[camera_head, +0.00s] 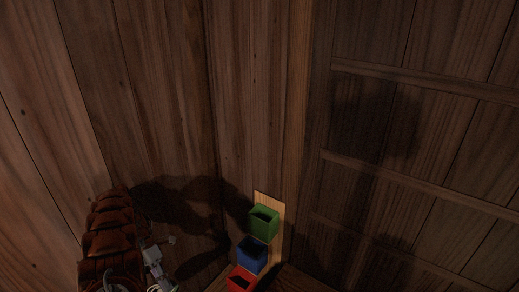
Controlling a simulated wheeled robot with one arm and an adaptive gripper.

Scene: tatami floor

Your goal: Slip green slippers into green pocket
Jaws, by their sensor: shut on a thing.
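The green pocket (264,221) is an open-topped box on a light wooden board in the corner, low in the view. It is the topmost of three stacked pockets, and its inside looks dark. No green slippers show in this view. Grey machine parts of mine (153,264) stand at the lower left, apart from the pockets. I cannot make out my gripper's fingers or anything held among them.
A blue pocket (251,256) sits below the green one, and a red pocket (240,281) lies lowest, cut by the frame edge. Dark plank walls (255,90) close in on both sides. Brown rounded segments (108,225) fill the lower left. Shadows fall on the walls.

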